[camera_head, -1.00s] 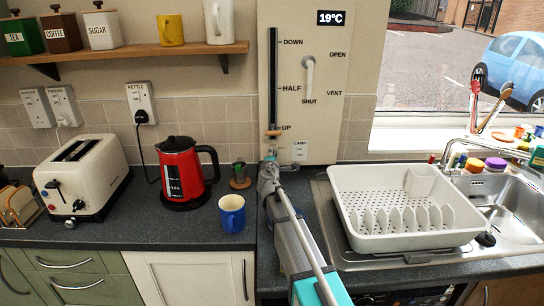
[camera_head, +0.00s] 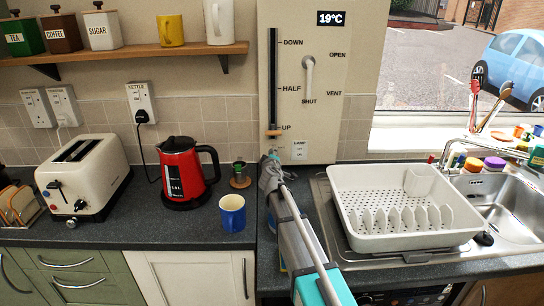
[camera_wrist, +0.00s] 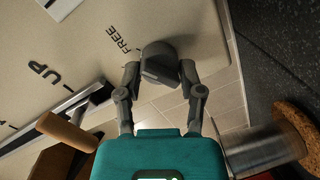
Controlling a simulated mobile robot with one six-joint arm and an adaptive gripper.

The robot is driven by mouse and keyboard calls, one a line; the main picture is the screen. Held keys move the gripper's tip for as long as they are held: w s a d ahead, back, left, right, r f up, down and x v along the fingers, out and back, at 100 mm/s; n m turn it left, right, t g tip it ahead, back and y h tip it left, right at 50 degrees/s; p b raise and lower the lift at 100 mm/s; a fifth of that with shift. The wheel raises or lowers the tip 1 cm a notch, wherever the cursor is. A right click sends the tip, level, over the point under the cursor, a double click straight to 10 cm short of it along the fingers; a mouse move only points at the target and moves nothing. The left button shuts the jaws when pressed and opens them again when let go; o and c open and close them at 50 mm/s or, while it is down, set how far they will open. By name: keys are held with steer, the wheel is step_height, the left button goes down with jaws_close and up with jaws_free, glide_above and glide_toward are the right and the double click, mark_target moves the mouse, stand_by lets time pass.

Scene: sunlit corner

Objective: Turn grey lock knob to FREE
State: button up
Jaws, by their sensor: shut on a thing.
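The grey lock knob (camera_wrist: 160,62) is in the wrist view, on the cream panel. The printed word FREE lies just up and left of it. A flat darker face shows on the knob's near side; which mark it points to I cannot tell. My gripper (camera_wrist: 159,75) has one finger on each side of the knob and is shut on it. In the head view my gripper (camera_head: 270,164) is at the panel's lower left edge and hides the knob.
A wooden slider handle (camera_head: 274,133) sits at UP, close above my gripper. A white dish rack (camera_head: 405,205) stands to the right.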

steer(key=o, duration=1.2)
steer(key=shift+c, duration=0.2)
